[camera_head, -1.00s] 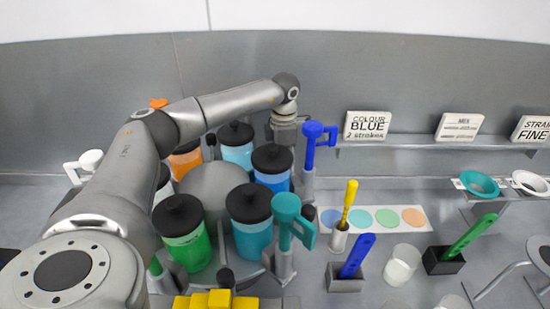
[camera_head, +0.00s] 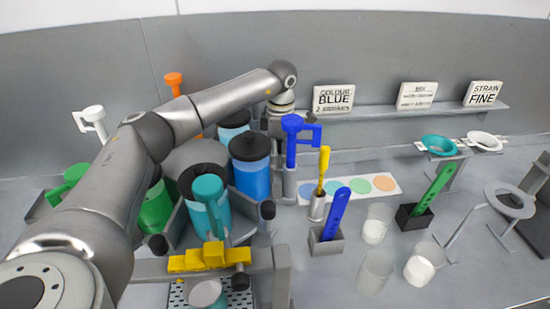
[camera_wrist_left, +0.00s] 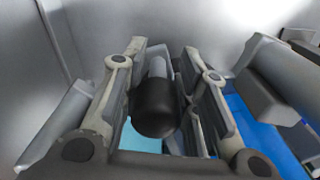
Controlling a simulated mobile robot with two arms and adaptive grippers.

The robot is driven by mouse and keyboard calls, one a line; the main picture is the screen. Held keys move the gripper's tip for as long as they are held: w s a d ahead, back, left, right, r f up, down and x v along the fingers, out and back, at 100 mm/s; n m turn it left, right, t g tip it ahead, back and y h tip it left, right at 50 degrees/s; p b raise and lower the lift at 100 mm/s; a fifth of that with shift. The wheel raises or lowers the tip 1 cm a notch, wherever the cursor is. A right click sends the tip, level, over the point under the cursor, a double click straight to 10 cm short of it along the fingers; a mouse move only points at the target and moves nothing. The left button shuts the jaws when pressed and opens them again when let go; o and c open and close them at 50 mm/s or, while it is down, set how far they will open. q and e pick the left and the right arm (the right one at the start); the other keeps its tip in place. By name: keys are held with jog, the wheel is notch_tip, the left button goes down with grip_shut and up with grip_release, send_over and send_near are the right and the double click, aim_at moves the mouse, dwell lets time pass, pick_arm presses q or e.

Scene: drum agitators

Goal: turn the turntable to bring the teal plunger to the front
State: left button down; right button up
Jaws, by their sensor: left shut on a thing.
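The turntable's grey hub (camera_head: 195,157) is ringed by colored drums, each with a plunger. The teal plunger (camera_head: 209,188) stands in front of the teal drum (camera_head: 217,215), just behind the yellow block (camera_head: 212,255) on the front frame. The blue plunger (camera_head: 292,125) is at the right beside the blue drum (camera_head: 252,178). My left gripper (camera_head: 281,105) is at the turntable's back right. In the left wrist view, its fingers (camera_wrist_left: 165,80) are around a black knob (camera_wrist_left: 155,108) on a grey post and shut on it. My right gripper is not in view.
A beaker (camera_head: 205,293) stands below the front frame. Yellow (camera_head: 323,170), blue (camera_head: 336,212) and green (camera_head: 432,190) sticks stand in holders to the right, near glass beakers (camera_head: 376,223). Cards stand on the back shelf (camera_head: 420,111). My left arm crosses over the turntable's left side.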

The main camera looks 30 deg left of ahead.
pick_arm(q)
jog(key=shift+s+d+m, duration=0.7)
jog(key=shift+s+d, duration=0.15)
jog(key=shift+d, duration=0.25)
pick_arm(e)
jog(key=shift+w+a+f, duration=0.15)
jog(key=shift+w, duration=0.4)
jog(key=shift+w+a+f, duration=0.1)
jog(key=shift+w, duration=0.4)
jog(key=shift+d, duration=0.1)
pick_arm(q)
jog(key=c, duration=1.2)
grip_release()
jog(key=shift+o, duration=0.2)
jog(key=shift+a, duration=0.1)
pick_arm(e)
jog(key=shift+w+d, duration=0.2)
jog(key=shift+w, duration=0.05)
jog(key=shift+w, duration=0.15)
pick_arm(q)
notch_tip(320, 180, up, 12)
jog(key=shift+c, duration=0.2)
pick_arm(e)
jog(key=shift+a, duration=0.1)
